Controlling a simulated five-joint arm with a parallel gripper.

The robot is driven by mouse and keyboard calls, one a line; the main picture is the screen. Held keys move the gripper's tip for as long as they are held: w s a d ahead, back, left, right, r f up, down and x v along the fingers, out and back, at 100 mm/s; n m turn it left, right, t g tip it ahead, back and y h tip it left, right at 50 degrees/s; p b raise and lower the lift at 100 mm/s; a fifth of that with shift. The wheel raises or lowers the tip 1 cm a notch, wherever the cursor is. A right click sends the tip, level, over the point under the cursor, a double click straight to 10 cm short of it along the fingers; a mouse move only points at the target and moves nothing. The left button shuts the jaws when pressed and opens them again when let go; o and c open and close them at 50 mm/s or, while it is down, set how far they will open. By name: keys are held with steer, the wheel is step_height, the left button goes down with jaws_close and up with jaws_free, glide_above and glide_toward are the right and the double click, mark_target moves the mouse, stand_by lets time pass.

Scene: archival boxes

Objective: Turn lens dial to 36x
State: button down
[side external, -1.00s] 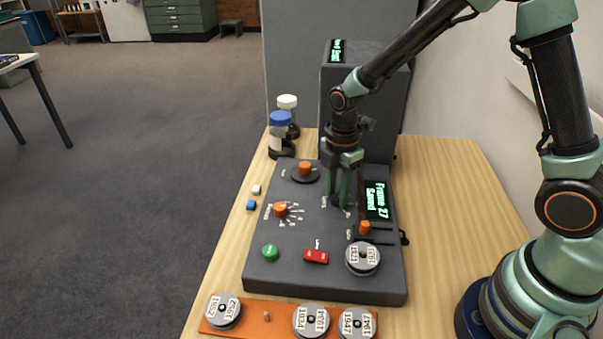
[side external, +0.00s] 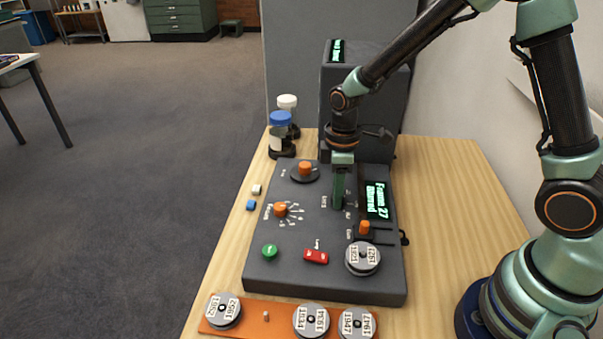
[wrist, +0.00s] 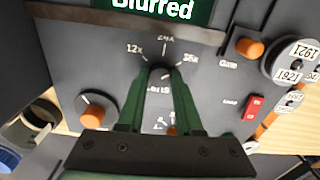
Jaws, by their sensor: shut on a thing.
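The lens dial (wrist: 161,73) is a small dark knob on the grey console, with 12x, 24x and 36x printed around its far side in the wrist view. My gripper (wrist: 161,78) is shut on it, one green finger on each side. In the side external view my gripper (side external: 339,207) points straight down onto the console, and its fingers hide the dial. The fingers cover much of the knob, so I cannot tell which mark its pointer faces. The display (side external: 377,200) reads Frame 27 and, in the wrist view (wrist: 150,8), Blurred.
An orange gate knob (side external: 364,228), a reel (side external: 363,258), a red switch (side external: 316,257), a green button (side external: 270,251) and other orange knobs (side external: 280,209) surround the dial. An orange rack (side external: 266,318) with several reels lies in front. Blue-capped (side external: 280,118) and white-capped bottles stand behind left.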

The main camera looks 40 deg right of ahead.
stand_by(0.3)
steer(key=c, duration=0.6)
jaws_free()
steer(key=shift+r, duration=0.1)
step_height(320, 180, up, 12)
steer(key=shift+f, duration=0.1)
steer(key=s+d+r+m+t, duration=0.1)
steer(key=s+r+m+t, duration=0.1)
steer(key=s+m, duration=0.1)
steer(key=s+d+r+m+t, duration=0.1)
steer(key=s+r+m, duration=0.2)
steer(key=s, duration=0.1)
steer(key=s+d+r+m+t, duration=0.2)
steer(key=s+m, duration=0.1)
steer(key=shift+s+d+r+m+t, duration=0.1)
steer(key=shift+s+r+m+t, duration=0.1)
steer(key=shift+r+m+t, duration=0.15)
